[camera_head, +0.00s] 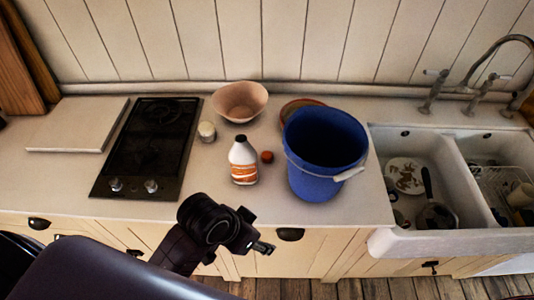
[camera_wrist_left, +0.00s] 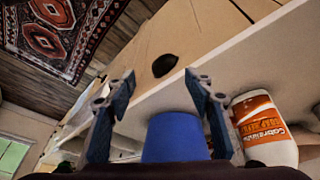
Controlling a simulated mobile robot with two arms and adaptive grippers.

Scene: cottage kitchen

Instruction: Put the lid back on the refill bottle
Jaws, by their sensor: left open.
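The white refill bottle (camera_head: 243,163) with an orange label stands upright on the counter. Its top looks dark; I cannot tell details of the opening. A small reddish-brown round piece (camera_head: 267,157), likely the lid, lies on the counter just right of the bottle, apart from it. My left gripper (camera_head: 258,232) is open and empty near the counter's front edge, nearer to me than the bottle. In the left wrist view, the open fingers (camera_wrist_left: 160,80) hold nothing, and the bottle (camera_wrist_left: 265,130) shows at the right, beyond one finger. My right gripper is not in view.
A blue bucket (camera_head: 310,183) stands close right of the small round piece. Behind are a pinkish bowl (camera_head: 238,101), a small jar (camera_head: 206,132) and a partly hidden plate (camera_head: 290,107). A dark hob (camera_head: 150,150) lies left, a double sink (camera_head: 420,238) right.

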